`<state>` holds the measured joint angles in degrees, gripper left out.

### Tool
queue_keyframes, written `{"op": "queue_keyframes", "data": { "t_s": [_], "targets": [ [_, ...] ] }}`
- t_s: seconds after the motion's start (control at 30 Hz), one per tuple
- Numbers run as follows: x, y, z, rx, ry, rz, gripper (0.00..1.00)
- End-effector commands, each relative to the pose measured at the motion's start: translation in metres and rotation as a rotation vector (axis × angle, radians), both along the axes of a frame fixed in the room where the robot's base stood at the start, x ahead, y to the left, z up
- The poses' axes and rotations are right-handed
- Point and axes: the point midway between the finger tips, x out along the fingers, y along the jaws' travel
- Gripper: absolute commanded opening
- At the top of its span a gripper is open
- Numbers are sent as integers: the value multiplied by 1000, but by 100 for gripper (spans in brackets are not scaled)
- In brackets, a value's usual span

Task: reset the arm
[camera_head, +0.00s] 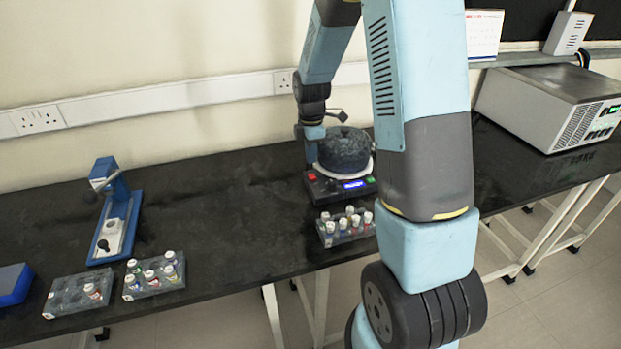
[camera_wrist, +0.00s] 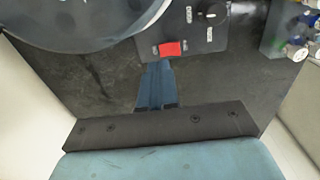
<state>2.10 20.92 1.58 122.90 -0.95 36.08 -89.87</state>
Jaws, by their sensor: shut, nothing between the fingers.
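My arm reaches up and over the bench and comes down behind the black device. My gripper (camera_head: 311,158) is beside the left edge of this device (camera_head: 340,188), which has a lit blue display, red and green buttons and a round dark drum on top. In the wrist view my gripper (camera_wrist: 157,68) shows as two blue fingers lying together, with nothing between them. Their tips point toward the device's panel with a red button (camera_wrist: 172,49). I cannot tell whether they touch it.
A rack of capped vials (camera_head: 347,229) stands in front of the device. At left are two more racks (camera_head: 78,295) (camera_head: 154,280), a blue stand (camera_head: 118,222) and a blue box (camera_head: 13,285). A grey instrument (camera_head: 545,98) is at right. The bench between stand and device is clear.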

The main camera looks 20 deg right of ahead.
Motion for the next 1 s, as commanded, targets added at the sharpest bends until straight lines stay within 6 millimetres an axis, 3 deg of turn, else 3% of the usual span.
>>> {"op": "queue_keyframes", "data": {
  "t_s": [0.63,0.77,1.0],
  "targets": [
    [-2,0,10,-1,-6,-16,0],
    [-10,0,34,-1,-33,-89,0],
    [-41,2,96,10,-108,-322,0]
  ]
}}
